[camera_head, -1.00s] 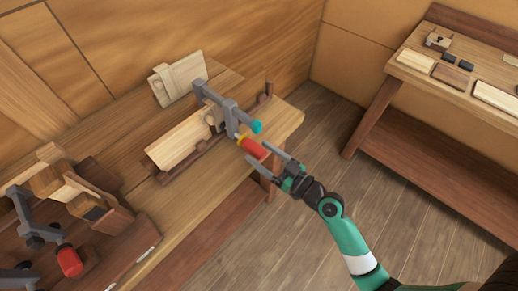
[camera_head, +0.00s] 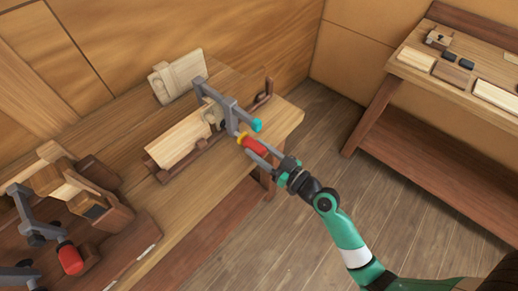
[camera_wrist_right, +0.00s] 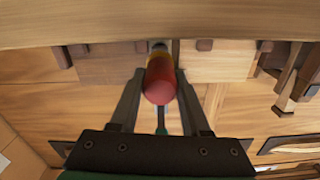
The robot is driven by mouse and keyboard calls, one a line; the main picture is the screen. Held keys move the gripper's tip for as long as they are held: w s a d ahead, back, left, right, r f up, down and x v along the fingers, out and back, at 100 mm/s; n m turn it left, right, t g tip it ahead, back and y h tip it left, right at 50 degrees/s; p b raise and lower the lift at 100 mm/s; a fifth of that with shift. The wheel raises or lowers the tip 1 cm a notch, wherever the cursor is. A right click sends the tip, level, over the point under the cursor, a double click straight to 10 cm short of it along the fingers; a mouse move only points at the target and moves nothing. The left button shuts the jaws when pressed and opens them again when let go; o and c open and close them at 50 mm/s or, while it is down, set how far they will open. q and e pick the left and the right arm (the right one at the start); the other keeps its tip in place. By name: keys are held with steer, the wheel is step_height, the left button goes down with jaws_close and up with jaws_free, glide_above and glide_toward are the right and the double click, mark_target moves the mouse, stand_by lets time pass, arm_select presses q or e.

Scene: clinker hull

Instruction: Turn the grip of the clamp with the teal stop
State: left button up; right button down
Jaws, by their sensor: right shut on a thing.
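The clamp (camera_head: 225,102) with the teal stop (camera_head: 256,125) is grey and sits over the pale planks on the bench. Its grip (camera_head: 255,147) is red with a yellow collar and points toward my right arm. My right gripper (camera_head: 262,151) is shut on this red grip, with a finger on either side. In the right wrist view the red grip (camera_wrist_right: 160,80) lies between the two dark fingers, and a bit of teal shows below it. My left gripper is not in view.
The pale planks (camera_head: 178,140) lie in a dark wooden cradle on the bench (camera_head: 225,165). Another clamp with a red grip (camera_head: 69,259) stands at the lower left. A second bench (camera_head: 420,75) with blocks is at the right. Open floor lies between the benches.

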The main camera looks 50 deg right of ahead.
steer(key=shift+m, duration=0.3)
steer(key=shift+m, duration=2.5)
steer(key=shift+c, duration=1.9)
jaws_free()
steer(key=s+b, duration=0.1)
steer(key=s, duration=1)
steer(key=shift+s, duration=0.35)
